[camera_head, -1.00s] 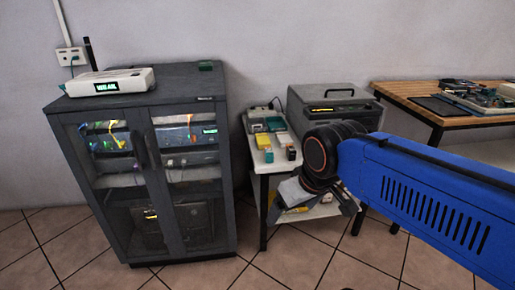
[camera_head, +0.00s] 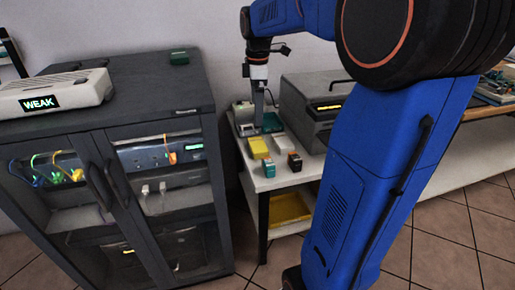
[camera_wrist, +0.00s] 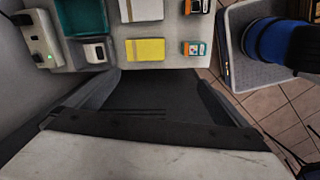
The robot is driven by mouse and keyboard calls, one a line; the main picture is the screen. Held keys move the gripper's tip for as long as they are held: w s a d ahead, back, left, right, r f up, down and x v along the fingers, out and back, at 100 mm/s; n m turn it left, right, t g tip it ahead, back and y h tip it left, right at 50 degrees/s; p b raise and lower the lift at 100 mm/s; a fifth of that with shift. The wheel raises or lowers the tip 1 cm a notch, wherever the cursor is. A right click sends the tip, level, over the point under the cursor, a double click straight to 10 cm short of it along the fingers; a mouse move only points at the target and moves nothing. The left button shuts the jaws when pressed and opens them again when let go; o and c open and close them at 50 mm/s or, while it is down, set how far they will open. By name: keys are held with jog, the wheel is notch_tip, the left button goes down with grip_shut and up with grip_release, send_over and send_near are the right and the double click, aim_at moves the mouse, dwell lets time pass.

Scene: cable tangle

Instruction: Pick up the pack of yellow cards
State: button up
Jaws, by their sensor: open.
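The pack of yellow cards (camera_head: 258,147) lies flat on the small white-topped table, toward its left side. It also shows in the wrist view (camera_wrist: 145,50), just beyond the fingertips and between their lines. My gripper (camera_head: 258,120) points down at the back of the table, behind the pack and apart from it. In the wrist view the two dark fingers (camera_wrist: 162,80) are spread wide with nothing between them. Their exact height over the table is hard to tell.
A white pack (camera_head: 284,145) and two small boxes, one teal (camera_head: 269,168) and one orange-dark (camera_head: 294,161), stand close by. A teal tray (camera_wrist: 82,15) and white device (camera_wrist: 95,53) are near. The dark cabinet (camera_head: 185,95) is left; a grey machine (camera_head: 305,100) is right.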

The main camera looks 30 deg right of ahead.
jog(key=w+d+n, duration=0.2)
jog(key=w+d, duration=0.1)
jog(key=w, duration=0.1)
send_over(258, 144)
jog(key=shift+g, duration=0.3)
jog(key=f, duration=1.2)
jog(key=shift+s+f, duration=0.25)
jog(key=shift+f, duration=0.1)
jog(key=shift+w+f, duration=0.15)
jog(key=shift+f, duration=1.2)
jog(key=shift+w+f, duration=0.1)
jog(key=shift+f, duration=1.25)
jog(key=shift+c, duration=0.6)
jog(key=c, duration=0.9)
